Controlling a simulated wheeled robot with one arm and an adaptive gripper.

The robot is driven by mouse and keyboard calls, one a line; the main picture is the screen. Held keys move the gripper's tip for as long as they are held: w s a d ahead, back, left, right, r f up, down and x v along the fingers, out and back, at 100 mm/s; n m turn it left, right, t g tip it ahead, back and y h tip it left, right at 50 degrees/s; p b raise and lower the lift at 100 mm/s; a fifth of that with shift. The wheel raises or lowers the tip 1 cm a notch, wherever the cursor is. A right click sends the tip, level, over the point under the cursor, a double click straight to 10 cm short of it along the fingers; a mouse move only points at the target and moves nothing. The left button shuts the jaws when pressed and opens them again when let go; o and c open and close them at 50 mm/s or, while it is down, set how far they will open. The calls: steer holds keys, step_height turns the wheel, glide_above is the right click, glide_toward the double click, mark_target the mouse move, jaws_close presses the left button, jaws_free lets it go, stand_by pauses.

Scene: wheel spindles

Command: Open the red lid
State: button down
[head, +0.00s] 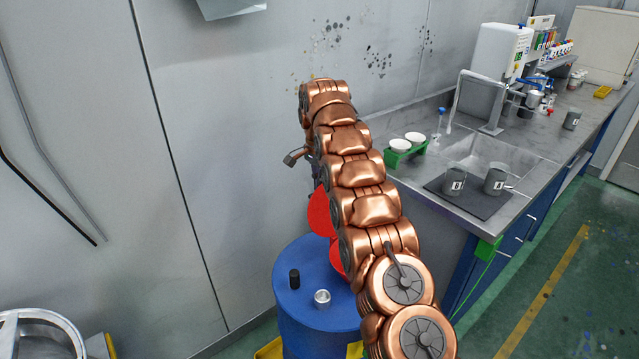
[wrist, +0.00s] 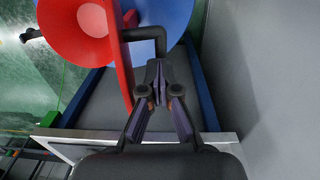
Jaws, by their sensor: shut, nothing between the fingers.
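The red lid (wrist: 118,65) shows edge-on in the wrist view, tilted up away from the red funnel (wrist: 65,35), whose pale inside is partly exposed. A black bent handle (wrist: 145,34) sticks out from the lid's right face. My gripper (wrist: 158,75) is shut and empty, with its fingertips just below the handle's bend; I cannot tell whether they touch it. In the head view, the lid (head: 319,212) stands steeply above the funnel (head: 336,257), both partly hidden behind my copper arm. My gripper is mostly hidden there.
The funnel sits on a blue drum (head: 303,325) with a black cylinder (head: 294,278) and a small metal cup (head: 322,298) on top. A grey wall stands close behind. A counter (head: 440,215) with dark mugs and a sink is to the right.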

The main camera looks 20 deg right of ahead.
steer(key=shift+g, duration=0.6)
steer(key=f, duration=0.1)
steer(key=s+f, duration=0.2)
steer(key=shift+d+f, duration=0.25)
steer(key=shift+f, duration=0.1)
steer(key=c, duration=1.6)
jaws_free()
steer(key=shift+s+r, duration=0.1)
steer(key=o, duration=0.3)
steer(key=shift+d, duration=0.1)
steer(key=shift+o, duration=0.5)
steer(key=shift+w+d, duration=0.1)
steer(key=shift+w, duration=0.15)
steer(key=shift+w+a+r+t, duration=0.1)
steer(key=shift+w+r+t, duration=0.1)
steer(key=shift+r, duration=0.3)
steer(key=shift+w+a+r+t, duration=0.1)
steer(key=shift+w+r, duration=0.05)
steer(key=shift+r, duration=0.3)
